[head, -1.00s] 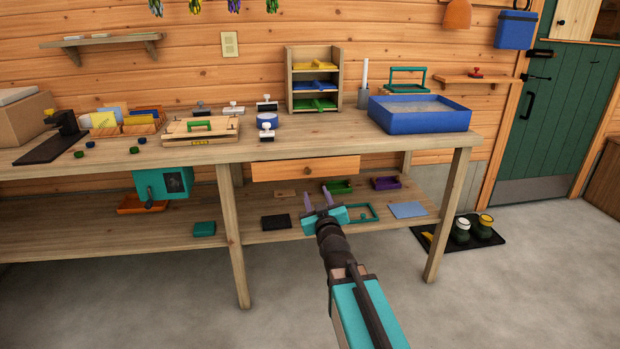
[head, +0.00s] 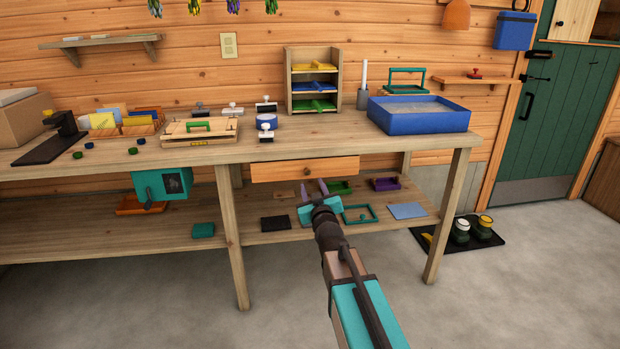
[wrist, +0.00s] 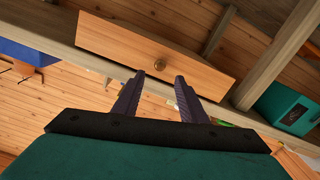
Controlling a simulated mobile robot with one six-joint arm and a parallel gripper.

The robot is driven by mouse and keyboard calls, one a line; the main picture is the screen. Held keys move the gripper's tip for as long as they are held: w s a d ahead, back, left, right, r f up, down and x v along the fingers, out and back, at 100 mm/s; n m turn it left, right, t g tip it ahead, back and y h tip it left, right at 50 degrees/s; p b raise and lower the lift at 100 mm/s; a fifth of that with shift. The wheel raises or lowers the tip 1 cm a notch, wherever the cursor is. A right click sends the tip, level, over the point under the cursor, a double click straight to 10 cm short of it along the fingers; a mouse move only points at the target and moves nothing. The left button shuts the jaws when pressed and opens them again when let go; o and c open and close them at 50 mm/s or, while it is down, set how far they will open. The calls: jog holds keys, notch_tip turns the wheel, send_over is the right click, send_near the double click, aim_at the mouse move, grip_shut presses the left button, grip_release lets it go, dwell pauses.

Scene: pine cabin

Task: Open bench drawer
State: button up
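The bench drawer (head: 270,170) has a pale wood front with a small round dark knob (head: 307,172). It sits under the bench top, and its front looks closed or nearly so. My gripper (head: 314,187) is just below and in front of the knob in the head view. Its two purple fingers are apart and empty in the wrist view (wrist: 158,80). No contact with the knob shows.
The wooden bench (head: 340,140) carries a blue tray (head: 420,115), a shelf rack and stamps. A bench leg (head: 232,235) stands left of my arm and another (head: 447,215) to the right. A lower shelf holds trays. The floor in front is clear.

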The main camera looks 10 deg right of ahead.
aim_at(308, 173)
jog(key=shift+w+b, duration=0.35)
jog(key=shift+w, duration=3.65)
